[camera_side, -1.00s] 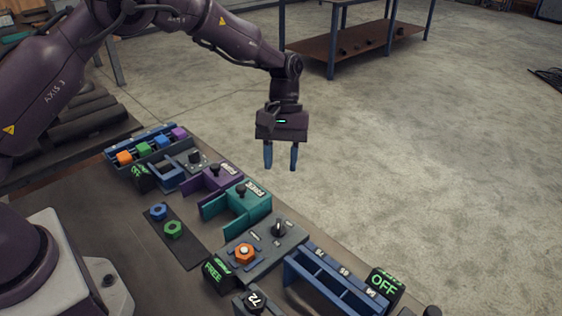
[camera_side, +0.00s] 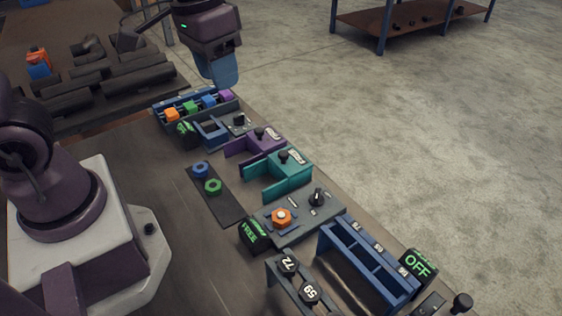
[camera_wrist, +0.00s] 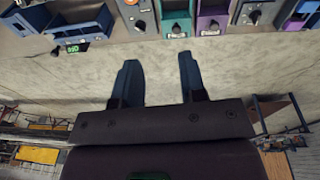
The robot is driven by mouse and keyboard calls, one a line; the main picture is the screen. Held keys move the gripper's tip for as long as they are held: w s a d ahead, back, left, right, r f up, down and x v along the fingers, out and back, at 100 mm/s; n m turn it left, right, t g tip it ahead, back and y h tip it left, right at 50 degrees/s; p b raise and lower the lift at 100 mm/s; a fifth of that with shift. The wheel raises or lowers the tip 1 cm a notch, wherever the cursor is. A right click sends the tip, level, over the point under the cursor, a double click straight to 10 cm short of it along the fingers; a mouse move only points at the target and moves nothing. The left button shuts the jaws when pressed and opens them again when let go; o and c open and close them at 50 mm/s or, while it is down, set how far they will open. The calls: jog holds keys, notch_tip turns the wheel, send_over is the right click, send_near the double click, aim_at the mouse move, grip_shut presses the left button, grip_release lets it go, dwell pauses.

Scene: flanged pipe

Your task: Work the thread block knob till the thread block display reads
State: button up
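A grey block (camera_side: 297,216) carries an orange hex nut (camera_side: 281,217) and a black knob (camera_side: 317,197); I take it for the thread block. The display (camera_side: 254,234) at its near left corner reads FREE in green. The wrist view shows the knob (camera_wrist: 140,25) at the top edge, with the display out of sight.
Teal (camera_side: 277,174) and purple (camera_side: 257,145) blocks with knobs stand behind the grey block. A blue rack (camera_side: 366,262) and a display reading OFF (camera_side: 417,263) stand in front. A far rack (camera_side: 158,104) holds coloured pieces. Open floor lies right of the bench.

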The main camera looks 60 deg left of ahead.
jog(key=s+a+r+t, duration=0.1)
jog(key=s+r+t, duration=0.3)
jog(key=s, duration=0.4)
jog(key=shift+a+r+y, duration=0.3)
jog(key=shift+r, duration=0.25)
dwell(2.5)
